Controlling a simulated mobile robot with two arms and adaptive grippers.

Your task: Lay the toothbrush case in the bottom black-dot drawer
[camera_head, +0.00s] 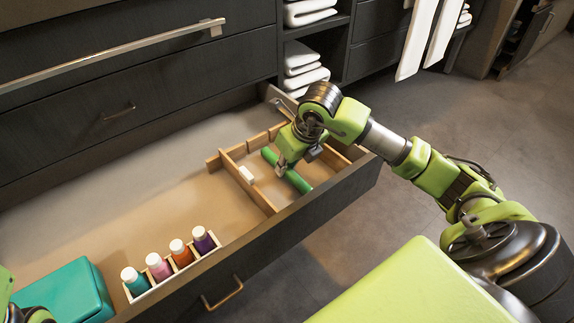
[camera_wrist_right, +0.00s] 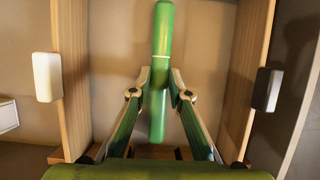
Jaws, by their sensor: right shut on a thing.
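The green toothbrush case (camera_head: 296,180) is a slim cylinder with a pale band around it. My right gripper (camera_head: 287,163) is shut on its middle, between the two wooden dividers of the open drawer (camera_head: 330,200). In the right wrist view the case (camera_wrist_right: 163,28) runs lengthwise between the fingertips (camera_wrist_right: 160,77), with a wooden wall on each side. I cannot tell whether it touches the drawer floor. A white tag (camera_wrist_right: 47,77) is on the left divider and a black tag (camera_wrist_right: 267,90) is at the right one. My left gripper (camera_head: 28,314) is barely in view, fingers cut off.
A rack (camera_head: 217,240) with several coloured bottles and a teal box (camera_head: 70,293) stand in the drawer's front left part. The drawer's middle floor is clear. A closed drawer with a long bar handle (camera_head: 110,57) is above. Folded towels (camera_head: 305,75) fill shelves behind.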

